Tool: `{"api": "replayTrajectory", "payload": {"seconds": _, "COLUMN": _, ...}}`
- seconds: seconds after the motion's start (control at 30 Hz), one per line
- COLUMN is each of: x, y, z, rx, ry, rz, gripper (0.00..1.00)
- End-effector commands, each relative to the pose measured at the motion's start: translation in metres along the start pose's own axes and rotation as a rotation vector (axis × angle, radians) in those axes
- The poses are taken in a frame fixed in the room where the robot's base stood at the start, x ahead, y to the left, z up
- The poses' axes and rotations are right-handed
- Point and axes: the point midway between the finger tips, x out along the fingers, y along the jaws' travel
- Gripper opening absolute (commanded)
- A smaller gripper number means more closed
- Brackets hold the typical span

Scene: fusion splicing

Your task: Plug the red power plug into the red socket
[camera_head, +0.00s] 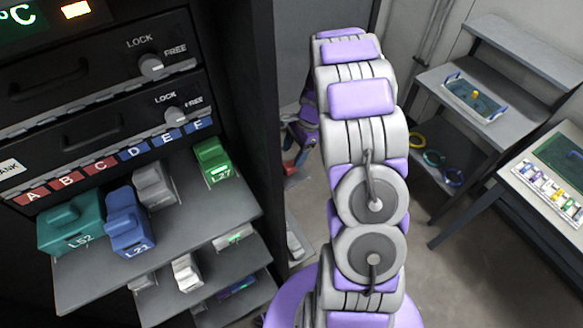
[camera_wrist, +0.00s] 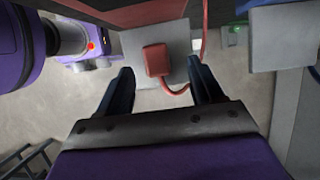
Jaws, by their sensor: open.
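The red power plug (camera_wrist: 157,60) shows in the wrist view in front of a light grey plate (camera_wrist: 135,44). A red cable (camera_wrist: 205,30) loops from its lower end and runs up to the right. My gripper (camera_wrist: 158,70) is open, with one dark finger on each side of the plug. Gaps show between the fingers and the plug, so it is not gripped. In the head view my own arm hides most of the gripper area; a small red patch (camera_head: 289,167) shows there, too small to identify. I cannot make out a red socket in either view.
A dark cabinet with shelves (camera_head: 85,290) of coloured modules stands left of my arm. A grey shelf unit (camera_head: 530,55) with a tray (camera_head: 472,99) and a table (camera_head: 505,205) stand at right. In the wrist view, a grey panel (camera_wrist: 283,38) is close on the right.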

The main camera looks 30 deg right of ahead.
Motion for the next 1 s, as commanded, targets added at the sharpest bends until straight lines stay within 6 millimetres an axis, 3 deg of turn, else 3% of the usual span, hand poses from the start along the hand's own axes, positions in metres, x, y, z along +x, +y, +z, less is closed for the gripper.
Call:
{"api": "replayTrajectory", "payload": {"seconds": 0.37, "x": -0.003, "y": -0.001, "z": -0.021, "rx": 0.000, "ry": -0.021, "rz": -0.005, "gripper": 0.66}}
{"api": "replayTrajectory", "payload": {"seconds": 0.77, "x": 0.048, "y": 0.005, "z": -0.006, "rx": -0.001, "ry": -0.007, "rz": 0.000, "gripper": 0.66}}
{"api": "replayTrajectory", "payload": {"seconds": 1.0, "x": 0.052, "y": 0.005, "z": -0.013, "rx": -0.002, "ry": -0.016, "rz": 0.002, "gripper": 0.66}}
